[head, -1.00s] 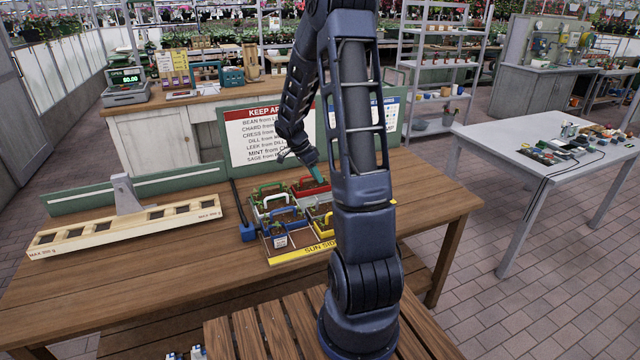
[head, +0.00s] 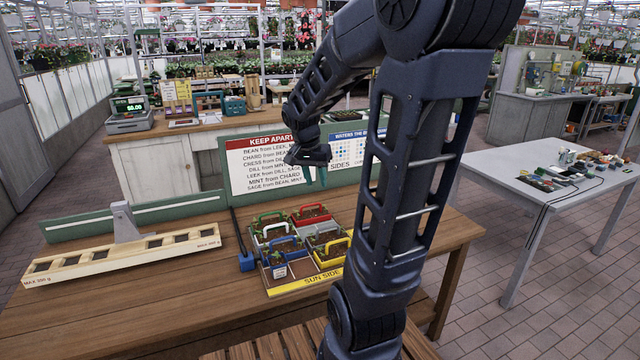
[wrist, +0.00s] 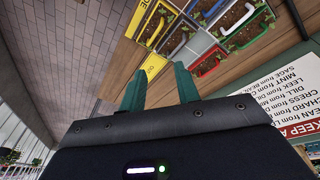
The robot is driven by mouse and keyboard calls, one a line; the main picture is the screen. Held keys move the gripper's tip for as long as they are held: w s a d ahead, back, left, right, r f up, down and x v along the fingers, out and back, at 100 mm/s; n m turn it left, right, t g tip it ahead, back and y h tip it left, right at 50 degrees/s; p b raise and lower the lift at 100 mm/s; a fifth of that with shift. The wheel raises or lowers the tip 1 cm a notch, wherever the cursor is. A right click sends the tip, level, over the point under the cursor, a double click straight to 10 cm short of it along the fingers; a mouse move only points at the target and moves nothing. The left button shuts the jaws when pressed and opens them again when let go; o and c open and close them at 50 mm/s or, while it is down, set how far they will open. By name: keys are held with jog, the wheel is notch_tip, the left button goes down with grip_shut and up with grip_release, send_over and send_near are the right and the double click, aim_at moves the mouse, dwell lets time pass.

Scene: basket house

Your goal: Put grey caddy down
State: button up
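The grey caddy (head: 325,238) sits in the tray on the wooden table, in the right column between the red caddy (head: 311,214) and the yellow caddy (head: 332,254). It holds dark soil and small plants. In the wrist view the grey caddy (wrist: 181,38) lies between the yellow and red ones. My gripper (head: 315,180) hangs above and behind the tray, in front of the sign. In the wrist view its two green fingers (wrist: 160,88) are apart with nothing between them. It is clear of all the caddies.
The tray (head: 305,281) has a yellow "SUN SIDE" front edge and also holds green, white and blue caddies. A wooden rack (head: 125,252) with square slots stands at left. A green sign board (head: 265,165) stands behind. The table's left front is bare.

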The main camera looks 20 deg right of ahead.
jog(key=s+a+r+n+t+y, duration=0.1)
jog(key=s+a+r+n, duration=0.1)
jog(key=s+n, duration=0.2)
jog(key=s+a+r+n+t+y, duration=0.1)
jog(key=s+a+r+n+t, duration=0.1)
jog(key=s, duration=0.8)
jog(key=shift+a+r+n+y, duration=0.3)
jog(key=shift+r+n, duration=0.45)
jog(key=shift+n, duration=0.55)
